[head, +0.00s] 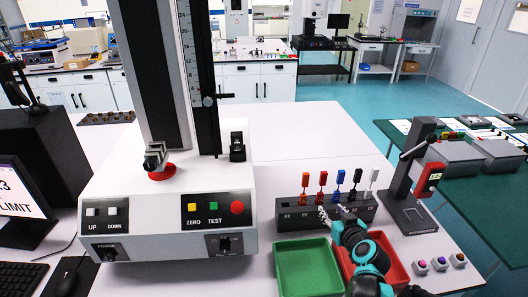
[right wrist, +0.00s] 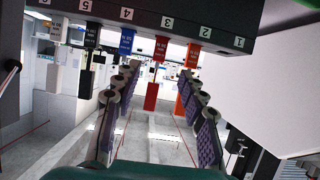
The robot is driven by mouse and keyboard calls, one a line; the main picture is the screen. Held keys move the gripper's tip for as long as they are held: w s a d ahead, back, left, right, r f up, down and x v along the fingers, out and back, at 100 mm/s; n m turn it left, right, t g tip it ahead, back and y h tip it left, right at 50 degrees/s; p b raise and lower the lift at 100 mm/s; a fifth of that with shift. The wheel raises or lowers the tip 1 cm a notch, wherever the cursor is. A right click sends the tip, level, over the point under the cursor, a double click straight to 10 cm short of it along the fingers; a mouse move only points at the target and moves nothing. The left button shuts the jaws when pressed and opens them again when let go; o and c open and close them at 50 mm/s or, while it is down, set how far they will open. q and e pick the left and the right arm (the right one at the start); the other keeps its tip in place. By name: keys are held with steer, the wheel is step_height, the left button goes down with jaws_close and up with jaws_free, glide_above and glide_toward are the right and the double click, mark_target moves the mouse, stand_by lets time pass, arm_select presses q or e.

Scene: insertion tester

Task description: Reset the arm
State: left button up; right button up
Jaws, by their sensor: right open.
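My right gripper (head: 333,211) is in front of the dark numbered rack (head: 300,214) in the head view. Its jaws are open and empty in the right wrist view (right wrist: 157,88). The red piece (right wrist: 160,48) hangs beyond and between the fingertips in that view. An orange piece (head: 305,180), a blue piece (head: 340,177), a black piece (head: 357,176) and a white piece (head: 373,176) also stand in the rack. Whether the fingers touch any piece is unclear. My left gripper is not in view.
A green tray (head: 307,268) and a red tray (head: 398,262) lie in front of the rack; my right arm covers part of the red one. The tester (head: 165,212) with its tall column stands left. A small press (head: 412,210) stands right. White table is clear behind the rack.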

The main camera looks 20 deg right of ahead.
steer(key=a+n+g+y, duration=0.2)
steer(key=a+y, duration=0.2)
steer(key=a, duration=1.1)
steer(key=s+a+f+n+g, duration=0.1)
steer(key=s+a+g, duration=0.3)
steer(key=s+a, duration=0.6)
steer(key=shift+s+a+f+n, duration=0.2)
steer(key=shift+a+f+n, duration=0.15)
steer(key=shift+a, duration=0.35)
